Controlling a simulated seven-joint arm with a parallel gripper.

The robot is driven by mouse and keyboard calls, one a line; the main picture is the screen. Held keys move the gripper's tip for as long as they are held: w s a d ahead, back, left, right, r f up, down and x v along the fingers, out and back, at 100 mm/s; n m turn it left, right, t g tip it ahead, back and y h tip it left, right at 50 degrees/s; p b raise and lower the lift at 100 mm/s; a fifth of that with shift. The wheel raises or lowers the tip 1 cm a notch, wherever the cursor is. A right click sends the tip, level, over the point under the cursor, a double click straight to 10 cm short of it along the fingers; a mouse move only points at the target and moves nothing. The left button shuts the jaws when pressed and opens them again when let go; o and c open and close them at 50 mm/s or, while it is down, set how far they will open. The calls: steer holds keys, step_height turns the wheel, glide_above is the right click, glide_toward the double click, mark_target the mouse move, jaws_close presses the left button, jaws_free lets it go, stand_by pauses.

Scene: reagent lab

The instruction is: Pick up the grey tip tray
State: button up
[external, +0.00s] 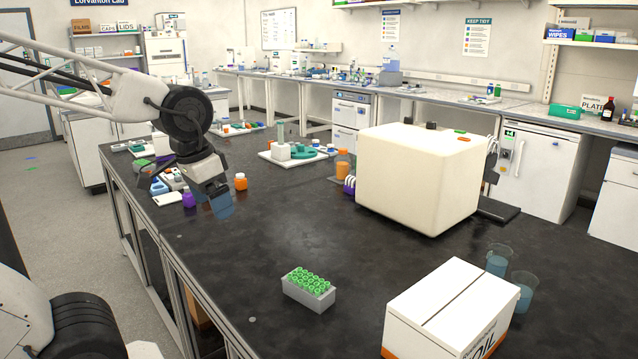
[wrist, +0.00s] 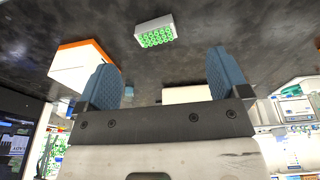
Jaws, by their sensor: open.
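The grey tip tray (external: 307,292) holds several green-topped tips or tubes and sits on the black bench near its front edge, in the lower middle of the external view. In the wrist view the tray (wrist: 140,24) is at the top, a good way beyond the fingers. My gripper (external: 222,200) is above the bench at the left, behind and to the left of the tray, clearly apart from it. In the wrist view my gripper's blue fingers (wrist: 163,78) are spread wide with nothing between them.
A white carton (external: 440,310) stands right of the tray, with two beakers (external: 510,275) behind it. A large cream machine (external: 420,180) stands farther back. Orange and purple bottles (external: 240,182) stand near my gripper. The bench between gripper and tray is clear.

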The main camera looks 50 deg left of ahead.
steer(key=w+f+n+g+h, duration=0.4)
steer(key=w+f+n+h, duration=0.3)
steer(key=w+f+n, duration=0.4)
steer(key=n+t+h, duration=0.4)
steer(key=n+h, duration=0.2)
steer(key=n, duration=0.3)
glide_toward(302, 279)
steer(key=shift+d+f, duration=0.3)
steer(key=shift+d, duration=0.4)
steer(key=shift+d, duration=0.1)
steer(key=shift+x, duration=1.2)
steer(key=shift+w+d+f, duration=0.1)
steer(key=shift+d, duration=0.05)
steer(key=shift+x, duration=2.45)
